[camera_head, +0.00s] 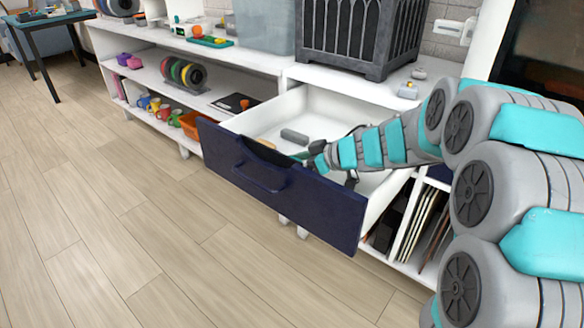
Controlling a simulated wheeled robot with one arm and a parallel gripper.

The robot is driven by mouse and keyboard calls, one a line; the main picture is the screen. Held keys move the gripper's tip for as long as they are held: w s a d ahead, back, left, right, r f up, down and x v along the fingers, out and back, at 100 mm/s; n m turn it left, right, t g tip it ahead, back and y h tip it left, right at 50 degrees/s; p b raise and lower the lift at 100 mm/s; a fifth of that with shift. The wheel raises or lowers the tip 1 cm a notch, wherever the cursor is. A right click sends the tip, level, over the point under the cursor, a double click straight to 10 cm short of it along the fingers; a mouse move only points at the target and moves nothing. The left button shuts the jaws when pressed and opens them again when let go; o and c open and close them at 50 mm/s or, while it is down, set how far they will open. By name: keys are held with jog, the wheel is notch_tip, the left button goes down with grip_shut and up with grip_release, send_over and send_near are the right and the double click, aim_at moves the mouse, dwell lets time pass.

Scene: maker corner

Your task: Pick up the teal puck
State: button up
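My arm reaches from the right into an open drawer (225,168) with a dark blue front and white inside. My gripper (303,156) is low in the drawer, just behind the front panel. It is small and partly hidden, so I cannot tell whether its fingers are open or shut. I cannot make out a teal puck for certain; teal patches near the gripper look like parts of my own arm. A grey rounded block (294,136) lies in the drawer behind the gripper.
The drawer's front panel stands out over the wood floor (130,220). A dark latticed box (350,35) and a clear bin (263,25) stand on the unit's top. Shelves at left hold a filament spool (184,75) and coloured mugs (155,105). The floor in front is clear.

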grip_shut()
dwell(0.4)
